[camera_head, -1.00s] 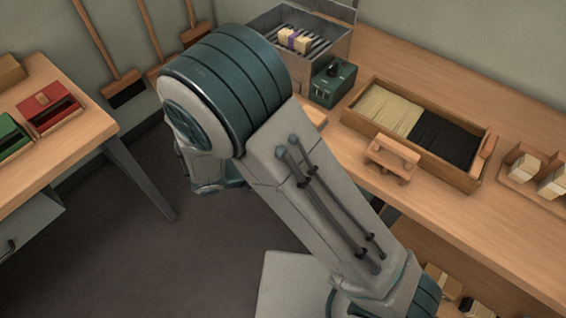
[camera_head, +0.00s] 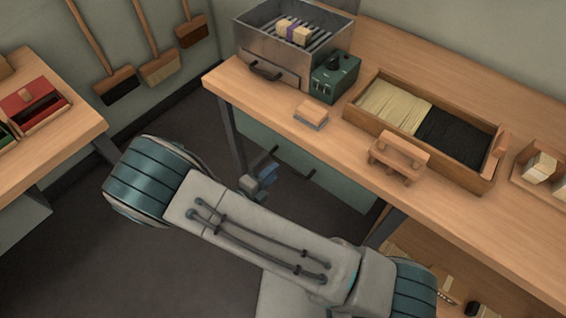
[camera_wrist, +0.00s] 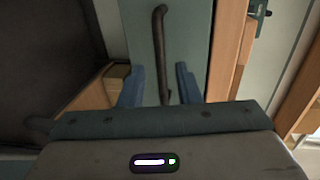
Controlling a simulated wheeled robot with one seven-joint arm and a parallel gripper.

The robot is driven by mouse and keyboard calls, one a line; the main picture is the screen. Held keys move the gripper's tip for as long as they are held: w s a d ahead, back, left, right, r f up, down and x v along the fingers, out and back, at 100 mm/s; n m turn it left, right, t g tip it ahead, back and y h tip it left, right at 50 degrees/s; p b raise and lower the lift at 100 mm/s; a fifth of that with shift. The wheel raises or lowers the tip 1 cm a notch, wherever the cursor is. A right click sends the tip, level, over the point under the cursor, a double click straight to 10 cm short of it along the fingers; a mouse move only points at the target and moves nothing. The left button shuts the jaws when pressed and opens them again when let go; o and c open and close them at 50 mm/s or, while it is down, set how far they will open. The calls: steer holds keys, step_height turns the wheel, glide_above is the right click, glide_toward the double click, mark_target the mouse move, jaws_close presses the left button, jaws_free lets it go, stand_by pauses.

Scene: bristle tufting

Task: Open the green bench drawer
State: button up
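The green drawer (camera_head: 330,180) is under the front edge of the wooden bench, and its front looks flush below the bench top. Its dark bar handle (camera_head: 296,163) shows in the head view. In the wrist view the drawer front (camera_wrist: 190,35) fills the upper middle, and the handle (camera_wrist: 161,40) runs upright down it. My gripper (camera_head: 264,180) is close in front of the drawer, at the handle's left end in the head view. In the wrist view my gripper (camera_wrist: 159,72) is open, its two blue fingers on either side of the handle's lower end. Contact cannot be told.
A metal box (camera_head: 270,55) with a handle, a green control box (camera_head: 334,77), a small block (camera_head: 311,114) and a fibre tray (camera_head: 420,125) stand on the bench top (camera_head: 240,85). A bench leg (camera_head: 231,130) is left of the drawer. Brooms (camera_head: 118,85) hang on the wall.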

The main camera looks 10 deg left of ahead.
mark_target(283, 163)
steer(key=x, duration=0.6)
steer(key=shift+d, duration=0.1)
jaws_close()
